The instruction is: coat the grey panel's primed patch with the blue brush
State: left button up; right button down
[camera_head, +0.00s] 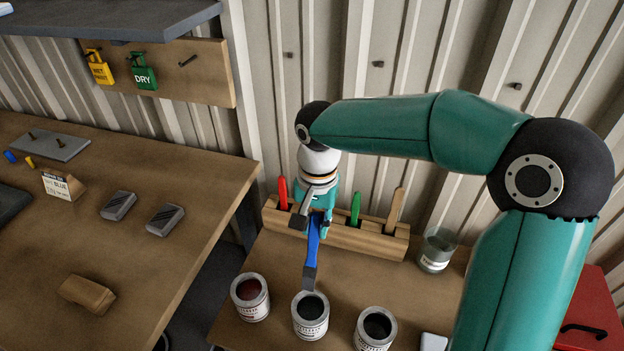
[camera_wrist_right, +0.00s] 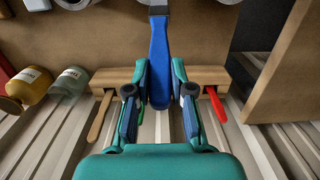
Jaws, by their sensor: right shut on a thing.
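My right gripper (camera_head: 318,208) is shut on the blue brush (camera_head: 313,242), held handle up and bristle end down. The brush's lower end is over or just at the mouth of the middle tin (camera_head: 311,318); I cannot tell whether it touches the contents. In the right wrist view the blue handle (camera_wrist_right: 160,65) runs between the two fingers (camera_wrist_right: 160,98). My left gripper is out of view.
A dark red tin (camera_head: 250,298) and a dark tin (camera_head: 375,330) flank the middle one. A wooden rack (camera_head: 345,237) with red and green brushes stands behind, beside a glass jar (camera_head: 437,250). The left bench (camera_head: 190,210) holds grey blocks and a card. A gap separates the benches.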

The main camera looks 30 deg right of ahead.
aim_at(318, 241)
jog(key=s, duration=0.1)
jog(key=s+a+f, duration=0.1)
jog(key=s, duration=0.1)
jog(key=shift+a+f, duration=0.15)
jog(key=shift+f+b, duration=2.4)
jog(key=shift+f, duration=0.55)
jog(key=shift+f+b, duration=0.4)
jog(key=shift+f, duration=0.1)
jog(key=shift+r+p, duration=2.9)
jog(key=shift+r, duration=0.7)
